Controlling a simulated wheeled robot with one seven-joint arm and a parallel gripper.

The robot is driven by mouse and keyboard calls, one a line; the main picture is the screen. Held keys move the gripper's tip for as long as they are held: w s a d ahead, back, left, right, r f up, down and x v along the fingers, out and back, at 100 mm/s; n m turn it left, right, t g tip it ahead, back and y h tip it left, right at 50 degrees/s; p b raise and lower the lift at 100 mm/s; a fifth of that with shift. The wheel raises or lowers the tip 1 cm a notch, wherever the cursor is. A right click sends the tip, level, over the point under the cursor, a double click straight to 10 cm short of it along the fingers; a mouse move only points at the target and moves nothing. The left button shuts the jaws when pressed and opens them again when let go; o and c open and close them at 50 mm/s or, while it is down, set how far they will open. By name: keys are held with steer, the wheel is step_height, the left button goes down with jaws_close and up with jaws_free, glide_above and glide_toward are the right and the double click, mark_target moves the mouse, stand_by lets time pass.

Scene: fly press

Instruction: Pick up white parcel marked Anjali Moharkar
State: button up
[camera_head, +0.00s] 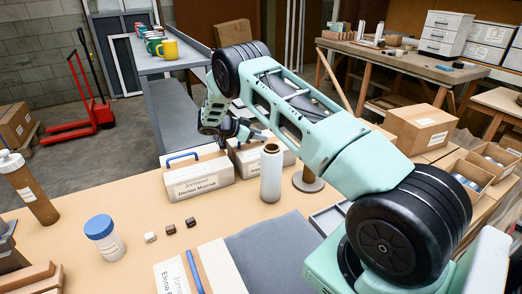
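A white parcel (284,156) stands at the far side of the tan table; its label is partly hidden by a plastic-wrapped roll, and the part that shows seems to begin "Anj". My gripper (259,134) is just above this parcel, at its top. The fingers are small and dark, and I cannot tell whether they are open or touch the handle. Another white parcel (205,184), labelled Declan, with a blue handle, stands just left of it. A third white parcel (176,281), labelled Elena, is at the near edge, partly cut off.
The wrapped roll (271,175) stands close in front of the parcel. A round-based post (308,181) is to its right. A blue-lidded jar (104,238), small blocks (170,229) and a grey mat (276,257) lie nearer. A cardboard box (417,128) is at right.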

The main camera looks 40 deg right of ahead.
jaws_close()
stand_by(1.3)
steer(key=shift+r, duration=0.15)
